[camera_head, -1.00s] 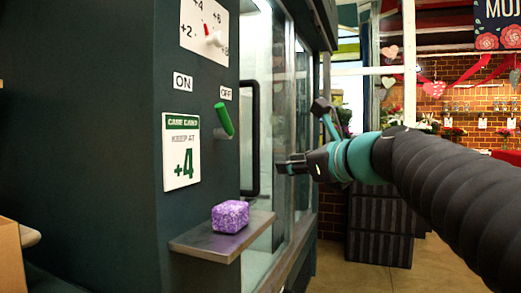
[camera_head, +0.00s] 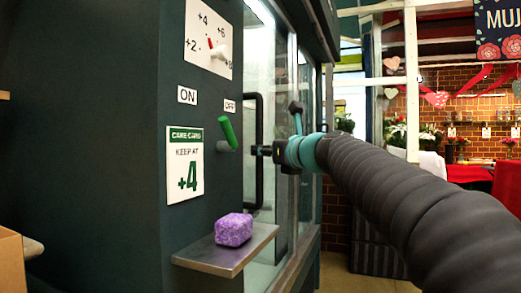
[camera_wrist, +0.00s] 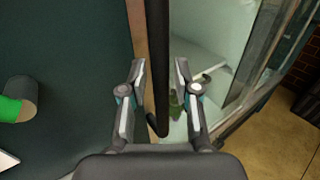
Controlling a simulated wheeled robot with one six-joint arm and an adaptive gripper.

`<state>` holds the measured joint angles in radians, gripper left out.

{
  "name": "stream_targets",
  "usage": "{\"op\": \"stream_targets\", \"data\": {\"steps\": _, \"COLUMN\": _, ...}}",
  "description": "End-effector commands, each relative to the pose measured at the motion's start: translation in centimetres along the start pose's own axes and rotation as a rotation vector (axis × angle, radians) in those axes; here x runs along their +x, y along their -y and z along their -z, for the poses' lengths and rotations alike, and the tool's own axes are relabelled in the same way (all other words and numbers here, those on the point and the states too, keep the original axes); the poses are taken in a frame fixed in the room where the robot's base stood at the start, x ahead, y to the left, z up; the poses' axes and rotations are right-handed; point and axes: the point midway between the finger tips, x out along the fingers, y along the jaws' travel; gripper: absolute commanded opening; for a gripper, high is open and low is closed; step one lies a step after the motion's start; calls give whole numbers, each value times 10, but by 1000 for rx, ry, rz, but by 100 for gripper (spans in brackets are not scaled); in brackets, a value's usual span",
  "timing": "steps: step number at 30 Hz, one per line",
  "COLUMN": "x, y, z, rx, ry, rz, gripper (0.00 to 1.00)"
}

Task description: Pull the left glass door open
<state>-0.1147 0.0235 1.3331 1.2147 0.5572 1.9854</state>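The left glass door (camera_head: 280,75) is the nearer pane on the side of the dark green cabinet. Its long black upright handle (camera_head: 259,185) stands out along the pane's left edge. My gripper (camera_head: 262,150) is at about the handle's mid-height. In the wrist view the handle (camera_wrist: 157,35) runs between the two spread fingers of my gripper (camera_wrist: 160,70), with a gap to each side. The fingers are open and do not appear to touch the bar. The door looks closed. In the wrist view, something green shows low beside the handle, partly hidden by a finger.
A metal shelf (camera_head: 205,259) with a purple block (camera_head: 233,229) juts from the cabinet below. A green lever (camera_head: 228,132), a dial panel (camera_head: 208,38) and a care card (camera_head: 184,163) are left of the handle. Floor (camera_head: 365,284) shows at right.

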Motion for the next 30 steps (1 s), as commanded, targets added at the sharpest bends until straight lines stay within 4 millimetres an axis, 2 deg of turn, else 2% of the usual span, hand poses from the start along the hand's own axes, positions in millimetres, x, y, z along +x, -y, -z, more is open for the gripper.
{"op": "stream_targets", "data": {"steps": 1, "x": 8, "y": 0, "z": 0, "rx": 0, "ry": -1, "rz": -2, "gripper": 31}}
{"op": "stream_targets", "data": {"steps": 6, "x": 22, "y": 0, "z": 0, "rx": -2, "ry": -1, "rz": -1, "gripper": 31}}
{"op": "stream_targets", "data": {"steps": 17, "x": 26, "y": 0, "z": 0, "rx": -1, "ry": 0, "rz": 0, "gripper": 31}}
{"op": "stream_targets", "data": {"steps": 21, "x": 26, "y": 0, "z": 0, "rx": -1, "ry": 0, "rz": 0, "gripper": 0}}
{"op": "stream_targets", "data": {"steps": 30, "x": 27, "y": 0, "z": 0, "rx": -1, "ry": -1, "rz": -1, "gripper": 0}}
